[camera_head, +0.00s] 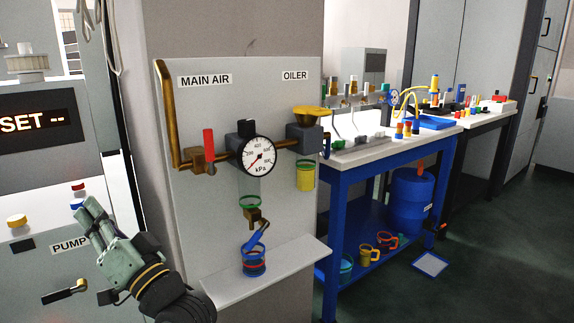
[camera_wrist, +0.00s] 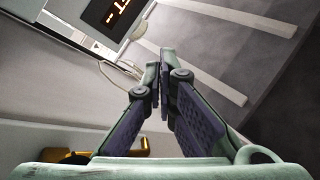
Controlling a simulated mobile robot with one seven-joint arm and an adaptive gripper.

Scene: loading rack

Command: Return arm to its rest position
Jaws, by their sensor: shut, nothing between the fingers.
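My gripper (camera_head: 86,208) is at the lower left in the head view, in front of the grey pump cabinet and left of the main air panel (camera_head: 200,120). Its fingers point up and to the left. In the wrist view the two fingers (camera_wrist: 163,72) come together at the tips with nothing between them. My dark wrist with a yellow band shows below the fingers in the head view.
A grey shelf (camera_head: 265,276) juts out below. A blue workbench (camera_head: 345,200) with several items stands to the right. Dark floor is open at the far right.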

